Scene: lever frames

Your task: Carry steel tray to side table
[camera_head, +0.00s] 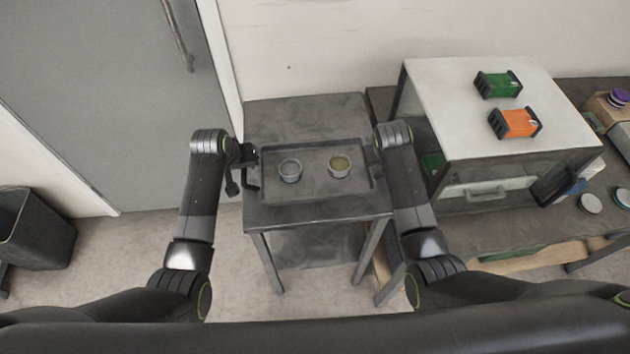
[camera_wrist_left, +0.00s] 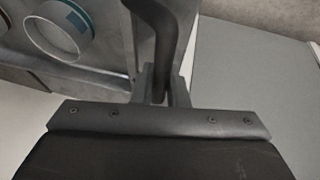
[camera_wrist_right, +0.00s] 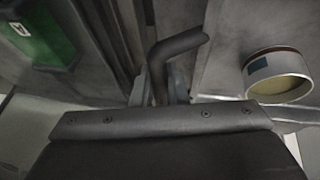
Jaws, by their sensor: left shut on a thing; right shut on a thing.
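The steel tray (camera_head: 315,192) is at the grey side table (camera_head: 300,112), over its top. I cannot tell whether it touches the top. Two small round tins stand in it, a grey one (camera_head: 290,170) on the left and a yellowish one (camera_head: 339,166) on the right. My left gripper (camera_head: 247,156) is shut on the tray's left handle (camera_wrist_left: 160,30). My right gripper (camera_head: 377,150) is shut on the tray's right handle (camera_wrist_right: 176,46); the arm hides much of that grip in the head view. A tin also shows in each wrist view, left (camera_wrist_left: 58,32) and right (camera_wrist_right: 278,75).
A grey door (camera_head: 100,90) and a dark bin (camera_head: 35,230) are on the left.

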